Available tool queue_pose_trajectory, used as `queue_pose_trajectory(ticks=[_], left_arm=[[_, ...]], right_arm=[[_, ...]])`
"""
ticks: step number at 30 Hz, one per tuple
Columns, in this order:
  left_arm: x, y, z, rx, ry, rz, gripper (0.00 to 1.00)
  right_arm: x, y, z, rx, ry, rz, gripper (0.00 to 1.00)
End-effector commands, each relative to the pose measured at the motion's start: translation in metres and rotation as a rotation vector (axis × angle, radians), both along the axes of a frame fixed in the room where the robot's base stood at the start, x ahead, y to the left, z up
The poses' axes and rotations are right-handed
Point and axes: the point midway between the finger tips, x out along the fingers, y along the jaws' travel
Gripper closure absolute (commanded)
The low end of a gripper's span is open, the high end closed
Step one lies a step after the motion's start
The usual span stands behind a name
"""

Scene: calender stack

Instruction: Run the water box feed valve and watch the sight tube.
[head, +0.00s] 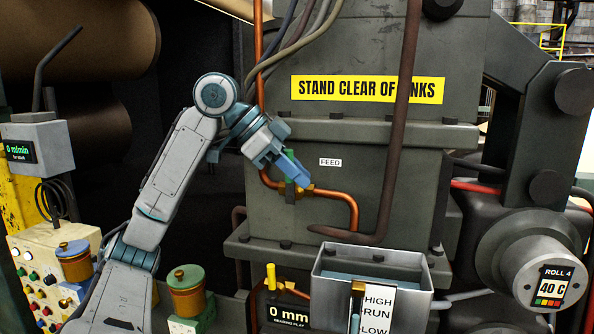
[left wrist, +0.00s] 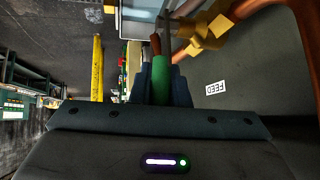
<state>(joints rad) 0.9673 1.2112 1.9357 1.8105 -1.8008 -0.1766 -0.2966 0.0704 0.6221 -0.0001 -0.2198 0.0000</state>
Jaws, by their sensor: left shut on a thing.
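My left gripper (head: 296,178) is shut on the green handle (left wrist: 161,78) of the feed valve, which shows between the fingers in the left wrist view. The brass valve body (left wrist: 208,30) sits on a copper pipe (head: 345,200) below the FEED label (head: 330,162). The fingers hide part of the handle, and I cannot tell its exact angle. The grey water box (head: 327,292) stands lower right, with bluish water inside. The sight tube (head: 356,308) is on its front beside a HIGH, RUN, LOW scale (head: 377,310). Its level is too small to read. My right gripper is not in view.
A dark rusty pipe (head: 403,110) bends in front of the grey housing, right of the valve. A yellow-handled lever (head: 271,277) stands left of the box, above a 0 mm display (head: 289,312). A button panel (head: 45,265) and lidded pots (head: 187,290) are at lower left.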

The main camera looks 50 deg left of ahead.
Motion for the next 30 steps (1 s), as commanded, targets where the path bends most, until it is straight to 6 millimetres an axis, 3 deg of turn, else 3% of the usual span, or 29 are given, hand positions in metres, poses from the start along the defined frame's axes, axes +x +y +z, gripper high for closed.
queue_pose_trajectory(ticks=[1, 2, 4, 5, 17, 30], left_arm=[[0.000, 0.000, 0.000, 0.001, -0.001, 0.001, 1.00], [0.000, 0.000, 0.000, 0.001, -0.001, 0.001, 0.79], [0.000, 0.000, 0.000, 0.000, -0.001, 0.001, 0.65], [0.000, 0.000, 0.000, 0.000, -0.001, 0.001, 0.63], [-0.005, 0.005, 0.008, 0.000, -0.002, 0.003, 0.63], [-0.047, 0.041, 0.068, 0.001, -0.002, 0.002, 0.63]], right_arm=[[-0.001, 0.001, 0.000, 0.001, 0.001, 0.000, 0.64], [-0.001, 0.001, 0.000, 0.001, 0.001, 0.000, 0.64], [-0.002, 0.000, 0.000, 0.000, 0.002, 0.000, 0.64], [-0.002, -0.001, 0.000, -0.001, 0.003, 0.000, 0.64], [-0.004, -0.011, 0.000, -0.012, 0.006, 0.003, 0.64], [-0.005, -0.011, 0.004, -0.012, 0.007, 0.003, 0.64]])
